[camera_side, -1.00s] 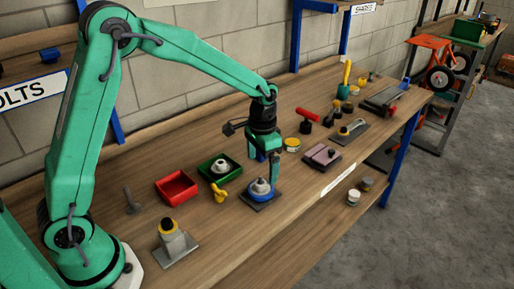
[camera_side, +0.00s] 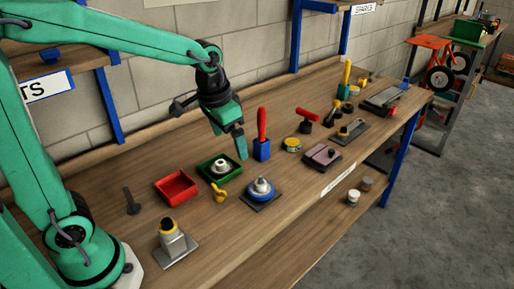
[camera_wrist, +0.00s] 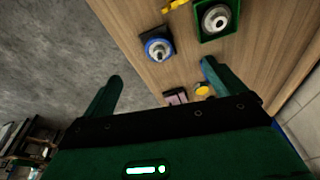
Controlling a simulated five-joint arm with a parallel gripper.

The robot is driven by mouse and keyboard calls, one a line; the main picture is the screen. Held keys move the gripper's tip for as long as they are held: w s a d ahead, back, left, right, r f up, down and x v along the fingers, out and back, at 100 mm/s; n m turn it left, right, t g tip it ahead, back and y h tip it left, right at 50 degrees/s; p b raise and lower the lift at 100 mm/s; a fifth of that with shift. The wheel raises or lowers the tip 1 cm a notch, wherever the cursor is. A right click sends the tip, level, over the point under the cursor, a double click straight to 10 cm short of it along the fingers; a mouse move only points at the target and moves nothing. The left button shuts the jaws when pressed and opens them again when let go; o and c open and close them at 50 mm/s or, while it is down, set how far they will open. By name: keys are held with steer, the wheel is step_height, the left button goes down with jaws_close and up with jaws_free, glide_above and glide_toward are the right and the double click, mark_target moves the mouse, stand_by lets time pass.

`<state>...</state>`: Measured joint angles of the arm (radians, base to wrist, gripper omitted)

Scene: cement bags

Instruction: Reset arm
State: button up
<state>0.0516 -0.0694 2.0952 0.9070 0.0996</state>
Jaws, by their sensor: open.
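My gripper (camera_side: 240,143) is in the air above the wooden bench in the side view, tilted, with nothing between its fingers. In the wrist view my gripper (camera_wrist: 160,85) has its two green fingers spread wide apart. Below it, a blue round part with a grey top (camera_side: 260,187) sits on a dark square plate. This part also shows in the wrist view (camera_wrist: 158,49). A green tray (camera_side: 220,167) with a grey ringed part in it is left of the blue part, and it shows in the wrist view (camera_wrist: 217,34).
A red-handled tool in a blue holder (camera_side: 262,148) stands near my gripper. Several tools fill the far right. The bench's front edge is mostly clear.

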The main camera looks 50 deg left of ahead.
steer(key=s+a+r+n+t, duration=0.1)
steer(key=s+a+r+t, duration=0.1)
steer(key=s, duration=1.2)
steer(key=shift+r+n+t, duration=0.4)
steer(key=shift+r+t, duration=0.2)
steer(key=shift+r, duration=0.3)
